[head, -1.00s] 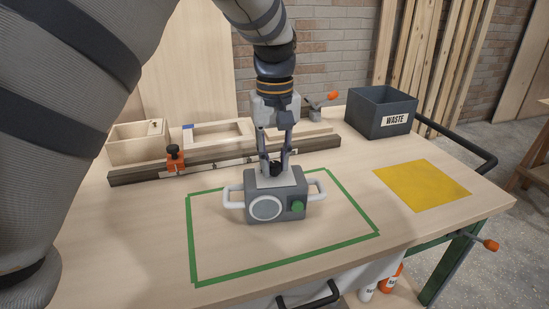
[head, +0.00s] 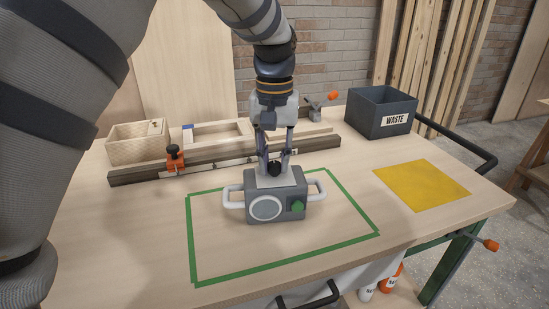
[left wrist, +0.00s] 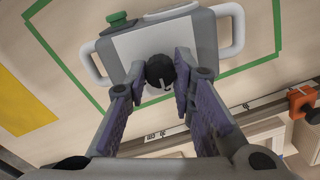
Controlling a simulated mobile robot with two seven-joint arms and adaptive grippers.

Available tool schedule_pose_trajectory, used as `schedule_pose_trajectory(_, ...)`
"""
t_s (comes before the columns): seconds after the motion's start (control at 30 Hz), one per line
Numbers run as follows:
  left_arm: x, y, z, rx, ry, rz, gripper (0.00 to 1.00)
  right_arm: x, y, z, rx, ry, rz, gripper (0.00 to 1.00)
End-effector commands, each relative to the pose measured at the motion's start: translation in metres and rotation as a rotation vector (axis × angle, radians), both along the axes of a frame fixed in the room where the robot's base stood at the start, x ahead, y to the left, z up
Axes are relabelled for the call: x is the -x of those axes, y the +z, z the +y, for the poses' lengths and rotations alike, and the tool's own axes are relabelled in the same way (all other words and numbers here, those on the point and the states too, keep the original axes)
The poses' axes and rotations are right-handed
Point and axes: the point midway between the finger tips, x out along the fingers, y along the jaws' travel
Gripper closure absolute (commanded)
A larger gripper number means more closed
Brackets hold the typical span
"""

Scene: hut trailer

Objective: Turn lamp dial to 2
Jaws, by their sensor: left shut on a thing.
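The lamp (head: 283,214) is a grey box with a white handle on each side. It stands upright inside the green tape outline. Its front has a round pale lens (head: 265,208) and a green knob (head: 298,206). A black dial (head: 274,169) sits on the pale top plate; in the left wrist view the dial (left wrist: 160,70) shows a light pointer mark. My left gripper (head: 274,163) comes down from above and is shut on the dial, a finger on either side. Any numbers around the dial are hidden or too small to read. My right gripper is not in view.
Behind the lamp lies a dark rail (head: 215,163) with an orange clamp (head: 175,158). Wooden boxes (head: 138,146) stand behind it. A dark waste bin (head: 380,112) stands at the back right, a yellow mat (head: 422,185) at the right. The bench around the lamp is clear.

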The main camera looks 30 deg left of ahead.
Motion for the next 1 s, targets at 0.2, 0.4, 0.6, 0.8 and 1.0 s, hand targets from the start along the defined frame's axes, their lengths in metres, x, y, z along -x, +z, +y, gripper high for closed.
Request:
schedule_pose_trajectory(0.2,0.0,0.0,0.0,0.0,0.001,-0.001,0.73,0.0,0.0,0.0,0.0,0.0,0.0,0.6)
schedule_pose_trajectory(0.4,0.0,0.0,0.0,0.0,0.001,0.0,0.57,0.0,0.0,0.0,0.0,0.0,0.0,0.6)
schedule_pose_trajectory(0.6,0.0,0.004,0.0,-0.001,0.001,-0.002,0.57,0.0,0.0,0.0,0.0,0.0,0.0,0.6)
schedule_pose_trajectory(0.8,-0.001,0.049,0.0,-0.002,0.001,-0.006,0.57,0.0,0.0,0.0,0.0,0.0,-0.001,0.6)
schedule_pose_trajectory(1.0,-0.001,0.098,0.0,-0.001,0.001,-0.005,0.57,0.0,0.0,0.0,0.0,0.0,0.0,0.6)
